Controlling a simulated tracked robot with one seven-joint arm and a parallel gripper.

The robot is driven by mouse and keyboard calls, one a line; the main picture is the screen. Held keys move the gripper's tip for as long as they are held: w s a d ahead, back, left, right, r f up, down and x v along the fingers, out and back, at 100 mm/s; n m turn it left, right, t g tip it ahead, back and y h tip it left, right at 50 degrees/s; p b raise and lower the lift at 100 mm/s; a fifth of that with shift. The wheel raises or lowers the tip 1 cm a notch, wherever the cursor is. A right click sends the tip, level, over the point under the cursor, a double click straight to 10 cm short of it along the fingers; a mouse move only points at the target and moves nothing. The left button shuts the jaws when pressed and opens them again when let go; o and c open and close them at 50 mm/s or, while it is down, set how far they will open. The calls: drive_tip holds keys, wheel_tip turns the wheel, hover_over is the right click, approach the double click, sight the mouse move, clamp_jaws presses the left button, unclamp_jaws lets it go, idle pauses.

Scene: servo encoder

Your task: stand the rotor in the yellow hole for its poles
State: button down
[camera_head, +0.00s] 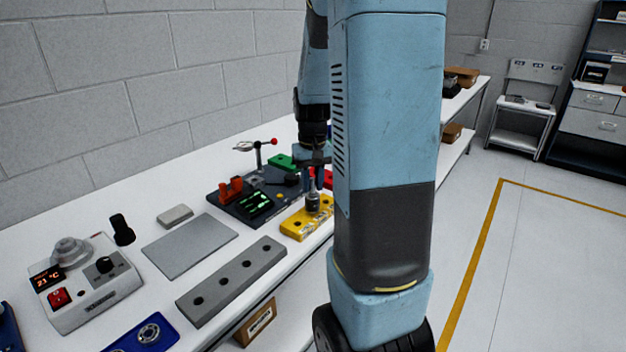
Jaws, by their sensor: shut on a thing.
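My gripper (313,172) points down over the yellow block (297,229), at the right part of the bench beside my blue arm. It is shut on the rotor (313,203), a small dark and grey cylinder held upright. The rotor is over or at the right part of the yellow block. I cannot tell whether its lower end is in a hole or above it. A dark hole shows in the block's left part. The block's right end is close to my arm's edge in the picture.
A dark fixture board (235,207) with green markings and red parts lies just left of the block. A grey block with several holes (231,279), a grey plate (190,246) and a white station with a dial (85,283) stand further left. My arm hides the bench's right part.

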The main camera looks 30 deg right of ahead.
drive_tip(key=shift+f, duration=0.35)
drive_tip(key=shift+c, duration=2.4)
unclamp_jaws()
drive_tip(key=shift+r, duration=3.2)
drive_tip(key=shift+a+r, duration=0.1)
